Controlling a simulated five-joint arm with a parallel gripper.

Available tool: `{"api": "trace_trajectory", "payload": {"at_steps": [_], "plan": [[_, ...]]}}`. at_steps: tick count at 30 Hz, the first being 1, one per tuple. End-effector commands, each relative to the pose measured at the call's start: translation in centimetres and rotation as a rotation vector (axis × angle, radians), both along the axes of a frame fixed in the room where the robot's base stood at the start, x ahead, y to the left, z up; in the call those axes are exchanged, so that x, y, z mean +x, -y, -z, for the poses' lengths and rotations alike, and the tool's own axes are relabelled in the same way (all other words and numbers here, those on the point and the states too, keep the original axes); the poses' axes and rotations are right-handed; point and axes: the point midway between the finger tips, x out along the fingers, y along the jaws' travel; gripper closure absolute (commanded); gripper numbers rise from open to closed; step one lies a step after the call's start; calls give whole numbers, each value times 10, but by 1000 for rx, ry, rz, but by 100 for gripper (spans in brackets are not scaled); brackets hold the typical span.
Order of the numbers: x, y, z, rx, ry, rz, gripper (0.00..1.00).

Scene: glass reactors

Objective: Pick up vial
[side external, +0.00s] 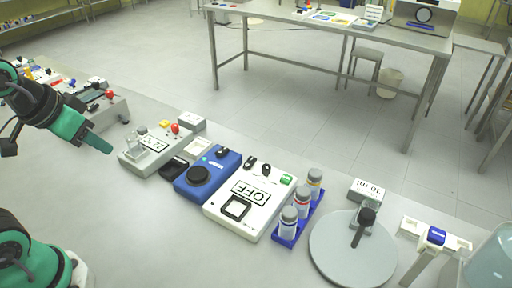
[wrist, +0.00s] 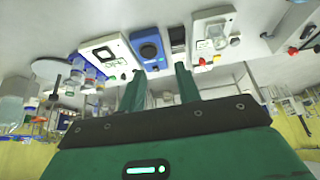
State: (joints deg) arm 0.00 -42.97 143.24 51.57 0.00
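Several small white vials with grey caps and coloured bands stand upright in a blue rack (side external: 285,234). The nearest vial (side external: 288,222) has a blue band, the middle vial (side external: 302,201) a red one, the far vial (side external: 314,184) a yellow one. In the wrist view the vials (wrist: 91,74) show small at the left. My gripper (side external: 108,149) is raised at the left, well away from the rack. In the wrist view my gripper (wrist: 160,72) has its two green fingers apart with nothing between them.
A white OFF box (side external: 241,208) stands left of the rack, then a blue device (side external: 207,174) and a grey stirrer (side external: 160,145) with glassware. Right of the rack are a round grey plate (side external: 345,262) and a white stand with a blue piece (side external: 436,236).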

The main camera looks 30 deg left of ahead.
Motion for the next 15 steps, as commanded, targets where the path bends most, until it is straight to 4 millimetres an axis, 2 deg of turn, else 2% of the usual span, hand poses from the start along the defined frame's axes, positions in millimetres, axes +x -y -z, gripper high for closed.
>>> {"api": "trace_trajectory", "payload": {"at_steps": [1,4,15], "plan": [[0,0,0,0,0,0,57],[0,0,0,0,0,0,38],[2,1,-1,-1,-3,3,38]]}}
